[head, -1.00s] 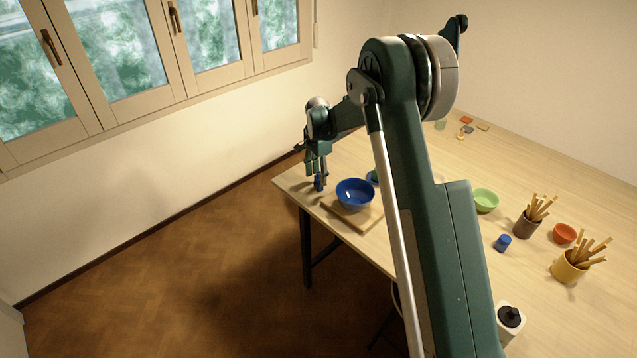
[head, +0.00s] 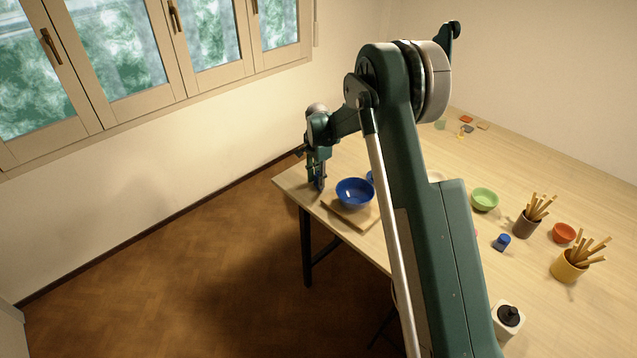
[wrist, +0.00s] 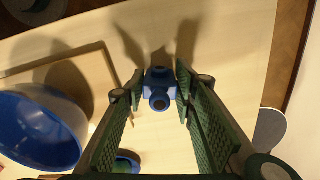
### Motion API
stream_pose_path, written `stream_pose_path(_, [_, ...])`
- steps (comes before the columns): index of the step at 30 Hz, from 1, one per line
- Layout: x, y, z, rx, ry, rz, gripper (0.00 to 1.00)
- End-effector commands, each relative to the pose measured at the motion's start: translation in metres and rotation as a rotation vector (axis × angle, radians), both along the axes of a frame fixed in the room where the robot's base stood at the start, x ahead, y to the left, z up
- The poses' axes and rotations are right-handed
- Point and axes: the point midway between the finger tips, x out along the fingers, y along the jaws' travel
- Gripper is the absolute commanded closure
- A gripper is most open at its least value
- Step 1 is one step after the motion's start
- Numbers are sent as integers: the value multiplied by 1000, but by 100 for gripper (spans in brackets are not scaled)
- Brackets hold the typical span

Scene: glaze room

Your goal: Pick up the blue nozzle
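The blue nozzle (wrist: 158,84) stands on the pale table near its edge in the wrist view, with a round opening facing the camera. In the head view it is mostly hidden by the fingers. My gripper (wrist: 160,88) is lowered over it. The two green ribbed fingers stand on either side of the nozzle, with their tips very close to its sides; slim gaps seem to remain. In the head view my gripper (head: 318,186) is at the table's far left corner, left of the blue bowl.
The blue bowl (head: 355,192) sits on a wooden board (head: 352,218) close by. A small blue and green item (wrist: 126,163) lies near the left finger. A green bowl (head: 485,199), a blue item (head: 502,242), a red bowl (head: 564,232) and stick-filled cups stand right.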

Motion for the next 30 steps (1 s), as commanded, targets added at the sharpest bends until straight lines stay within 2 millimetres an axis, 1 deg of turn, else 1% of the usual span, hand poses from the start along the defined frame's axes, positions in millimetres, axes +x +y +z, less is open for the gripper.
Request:
stream_pose_path(1, [0, 0, 0, 0, 0, 0, 80])
stream_pose_path(3, [0, 0, 0, 0, 0, 0, 86])
stream_pose_path(11, [0, 0, 0, 0, 0, 0, 86])
stream_pose_path(17, [0, 0, 7, 0, 0, 0, 86])
stream_pose_path(23, [0, 0, 25, 0, 0, 0, 86])
stream_pose_path(30, [0, 0, 61, 0, 0, 0, 86])
